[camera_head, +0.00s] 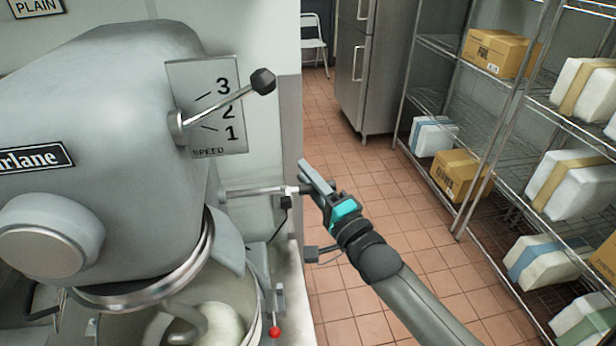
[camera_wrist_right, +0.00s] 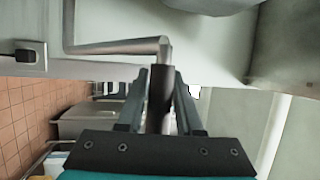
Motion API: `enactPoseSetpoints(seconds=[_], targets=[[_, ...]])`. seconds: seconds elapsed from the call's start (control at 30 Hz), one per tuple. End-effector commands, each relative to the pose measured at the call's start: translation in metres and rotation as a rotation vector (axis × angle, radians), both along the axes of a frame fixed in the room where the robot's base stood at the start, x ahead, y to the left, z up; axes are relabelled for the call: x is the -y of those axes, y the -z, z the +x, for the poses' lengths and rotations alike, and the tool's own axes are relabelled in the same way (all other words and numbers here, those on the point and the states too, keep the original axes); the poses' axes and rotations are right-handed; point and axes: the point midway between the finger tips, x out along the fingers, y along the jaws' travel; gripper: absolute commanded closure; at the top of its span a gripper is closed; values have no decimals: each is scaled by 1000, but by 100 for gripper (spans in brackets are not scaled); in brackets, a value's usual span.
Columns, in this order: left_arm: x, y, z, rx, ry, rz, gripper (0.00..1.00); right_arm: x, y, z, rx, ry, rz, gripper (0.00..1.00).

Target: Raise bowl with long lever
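The grey mixer (camera_head: 110,110) fills the left of the head view, with its metal bowl (camera_head: 225,290) below the head. A long metal lever (camera_head: 255,191) sticks out to the right from the mixer column. My right gripper (camera_head: 308,180) is at the lever's outer end. In the right wrist view the lever's bent rod (camera_wrist_right: 115,47) ends in a dark grip, which lies between the two fingertips (camera_wrist_right: 161,80). The fingers appear closed around the grip. Their contact is partly hidden in the head view. My left gripper is not in view.
A speed lever with a black knob (camera_head: 263,81) stands above, beside the speed plate (camera_head: 228,130). A small red knob (camera_head: 274,332) sits below near the bowl. Wire shelves with boxes (camera_head: 460,175) stand right. The tiled floor (camera_head: 400,220) between is open.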

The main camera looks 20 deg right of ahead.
Motion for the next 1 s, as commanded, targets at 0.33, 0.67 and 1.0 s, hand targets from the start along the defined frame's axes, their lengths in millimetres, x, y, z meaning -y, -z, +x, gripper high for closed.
enactPoseSetpoints(seconds=[0.33,0.67,1.0], targets=[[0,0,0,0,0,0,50,0,0,0,0,0,0,100],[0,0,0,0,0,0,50,0,0,0,0,0,0,100],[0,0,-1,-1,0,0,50,0,0,0,0,0,0,100]])
